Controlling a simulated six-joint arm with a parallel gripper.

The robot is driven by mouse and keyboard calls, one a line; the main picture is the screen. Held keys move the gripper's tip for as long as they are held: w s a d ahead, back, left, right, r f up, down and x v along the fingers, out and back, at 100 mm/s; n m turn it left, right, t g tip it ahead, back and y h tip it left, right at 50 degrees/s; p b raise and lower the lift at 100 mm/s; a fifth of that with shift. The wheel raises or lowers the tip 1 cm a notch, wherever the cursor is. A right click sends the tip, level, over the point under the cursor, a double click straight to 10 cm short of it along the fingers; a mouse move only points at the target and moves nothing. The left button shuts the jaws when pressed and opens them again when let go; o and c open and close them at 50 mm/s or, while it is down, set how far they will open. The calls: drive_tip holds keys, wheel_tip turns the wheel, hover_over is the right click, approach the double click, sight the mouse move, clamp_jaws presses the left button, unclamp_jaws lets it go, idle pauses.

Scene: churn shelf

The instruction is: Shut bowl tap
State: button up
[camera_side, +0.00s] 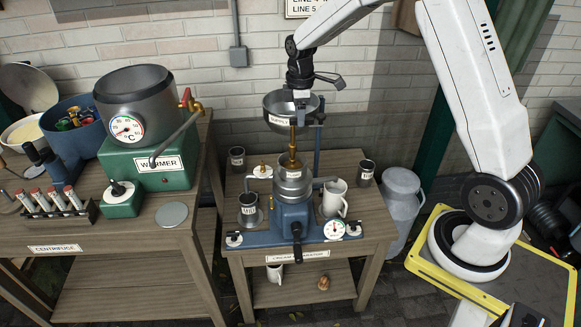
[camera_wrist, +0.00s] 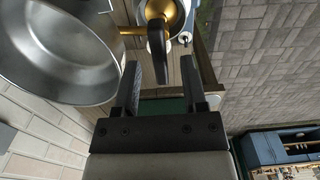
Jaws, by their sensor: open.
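The metal supply bowl (camera_side: 274,105) stands above the cream separator (camera_side: 291,212) in the side view. A brass tap (camera_side: 293,131) hangs below it. In the wrist view the bowl (camera_wrist: 60,55) fills the upper left, and the brass tap (camera_wrist: 155,10) joins it by a short brass pipe. The tap's dark lever (camera_wrist: 157,55) points down the picture between the fingers of my gripper (camera_wrist: 160,80). My gripper is open, with a gap visible on each side of the lever. In the side view my gripper is at the bowl, its fingertips partly hidden; contact cannot be told.
A white jug (camera_side: 335,198) and dark cups (camera_side: 248,203) stand around the separator on the wooden table (camera_side: 372,222). A blue upright post (camera_side: 317,150) rises beside the bowl. The green warmer (camera_side: 150,160) is on the left bench. A brick wall is close behind.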

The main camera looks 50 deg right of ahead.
drive_tip(key=shift+r, duration=3.65)
drive_tip(key=s+a+f+m+t, duration=0.1)
drive_tip(key=s+a+f+m, duration=0.3)
drive_tip(key=s, duration=0.5)
drive_tip(key=s+a+f+m+t, duration=0.1)
drive_tip(key=s+a+f+m, duration=0.3)
drive_tip(key=s+a, duration=0.5)
drive_tip(key=shift+s+a+m+t, duration=0.2)
drive_tip(key=shift+m+t, duration=0.1)
drive_tip(key=shift+m, duration=0.3)
